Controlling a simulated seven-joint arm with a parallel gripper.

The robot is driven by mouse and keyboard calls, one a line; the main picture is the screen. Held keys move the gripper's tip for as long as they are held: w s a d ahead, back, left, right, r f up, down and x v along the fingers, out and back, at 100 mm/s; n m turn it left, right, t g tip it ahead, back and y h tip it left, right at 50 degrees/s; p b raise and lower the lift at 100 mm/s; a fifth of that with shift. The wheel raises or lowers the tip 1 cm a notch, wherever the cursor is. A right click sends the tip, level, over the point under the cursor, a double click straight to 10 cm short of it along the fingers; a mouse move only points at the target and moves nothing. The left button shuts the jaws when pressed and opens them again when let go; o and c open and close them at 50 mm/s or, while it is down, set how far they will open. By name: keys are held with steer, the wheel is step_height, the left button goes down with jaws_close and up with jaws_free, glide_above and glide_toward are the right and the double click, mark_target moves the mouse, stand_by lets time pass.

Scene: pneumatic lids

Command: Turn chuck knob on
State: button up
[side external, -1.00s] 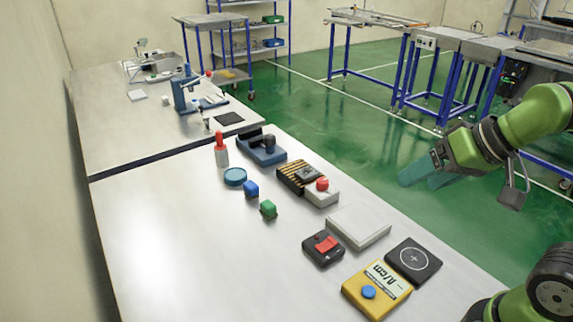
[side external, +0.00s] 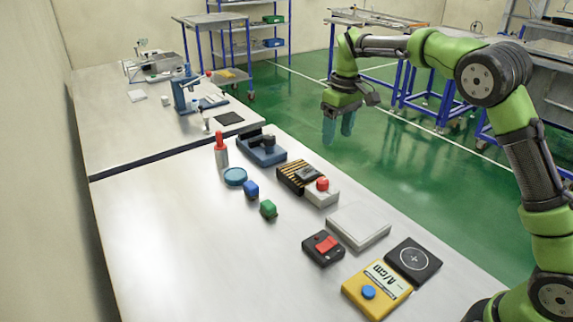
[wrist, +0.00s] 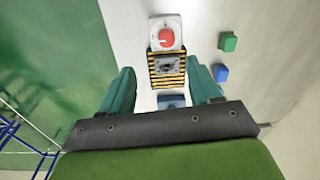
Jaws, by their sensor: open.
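No part is labelled as the chuck knob, and I cannot tell for sure which one it is. A yellow-and-black striped block (side external: 291,180) with a dark grey top piece (side external: 307,173) stands mid-table; the wrist view shows this piece (wrist: 168,67) from above. Beside it is a white box (side external: 328,198) with a round red knob (side external: 322,184), also in the wrist view (wrist: 166,38). A yellow box (side external: 388,283) carries a blue knob (side external: 368,292). My gripper (side external: 338,135) is open and empty, fingers down, above and beyond the table's right edge; its fingers also show in the wrist view (wrist: 162,85).
A blue fixture (side external: 256,152) stands behind the striped block. A red-topped cylinder (side external: 220,150), blue disc (side external: 235,177), blue block (side external: 251,189) and green block (side external: 268,209) lie left. A white lidded box (side external: 358,227), red-switch box (side external: 323,248) and black plate (side external: 413,260) are in front.

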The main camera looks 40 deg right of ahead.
mark_target(322, 180)
steer(key=f+n, duration=0.1)
steer(key=f, duration=0.4)
steer(key=w+a+f+n, duration=0.1)
steer(key=f, duration=0.4)
steer(key=w+a+f+n, duration=0.1)
steer(key=f, duration=0.4)
steer(key=shift+w+n+g, duration=0.1)
steer(key=shift+n+g, duration=0.2)
steer(key=shift+n, duration=0.1)
steer(key=shift+r, duration=0.1)
steer(key=c, duration=1)
